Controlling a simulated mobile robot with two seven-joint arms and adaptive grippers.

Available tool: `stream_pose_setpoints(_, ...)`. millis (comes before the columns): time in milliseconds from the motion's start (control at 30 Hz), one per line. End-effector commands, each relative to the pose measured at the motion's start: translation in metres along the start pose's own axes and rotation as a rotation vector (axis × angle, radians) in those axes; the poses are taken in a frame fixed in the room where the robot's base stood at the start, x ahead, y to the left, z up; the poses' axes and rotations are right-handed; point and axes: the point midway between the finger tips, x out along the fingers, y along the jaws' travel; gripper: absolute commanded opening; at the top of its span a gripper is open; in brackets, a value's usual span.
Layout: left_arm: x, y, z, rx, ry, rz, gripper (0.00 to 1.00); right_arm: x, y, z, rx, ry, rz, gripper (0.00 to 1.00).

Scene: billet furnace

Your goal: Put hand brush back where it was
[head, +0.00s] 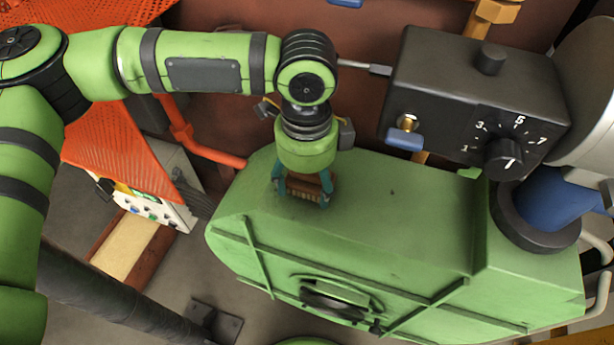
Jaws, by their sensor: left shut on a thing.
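The hand brush (304,188) is a small brown block with paler bristles on its underside. My left gripper (303,193) points down with its teal fingers on either side of the brush and is shut on it. The brush is at the top of the green furnace housing (390,215), near its back left part. I cannot tell whether the bristles touch the surface. My right gripper is not in view.
A dark control box (475,95) with a numbered dial stands right of my left arm. A blue pipe (548,195) rises at the right. An orange mesh guard (110,145) and a white switch panel (160,205) are at the left. The housing top right of the brush is clear.

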Motion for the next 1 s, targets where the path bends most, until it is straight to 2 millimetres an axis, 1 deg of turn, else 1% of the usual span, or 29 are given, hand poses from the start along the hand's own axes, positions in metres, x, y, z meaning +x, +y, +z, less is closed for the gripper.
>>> stream_pose_setpoints(100,0.006,0.000,0.000,0.002,0.000,-0.002,0.42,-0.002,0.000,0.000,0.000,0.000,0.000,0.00)
stream_pose_setpoints(333,0.007,0.000,0.000,0.002,0.000,-0.001,0.42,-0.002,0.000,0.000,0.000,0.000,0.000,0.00)
stream_pose_setpoints(367,0.008,0.000,0.000,0.002,0.000,-0.001,0.76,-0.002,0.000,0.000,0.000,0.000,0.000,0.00)
stream_pose_setpoints(400,0.007,0.000,0.000,0.002,0.000,-0.002,0.92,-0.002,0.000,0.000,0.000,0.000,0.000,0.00)
stream_pose_setpoints(800,0.006,0.000,0.000,0.002,0.000,-0.003,0.92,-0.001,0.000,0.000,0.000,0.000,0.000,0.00)
stream_pose_setpoints(933,-0.006,-0.001,-0.001,0.001,0.001,-0.004,0.92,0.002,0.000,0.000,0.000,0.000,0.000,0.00)
stream_pose_setpoints(1000,-0.019,-0.001,-0.001,0.001,0.002,-0.005,0.92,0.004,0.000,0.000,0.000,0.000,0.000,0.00)
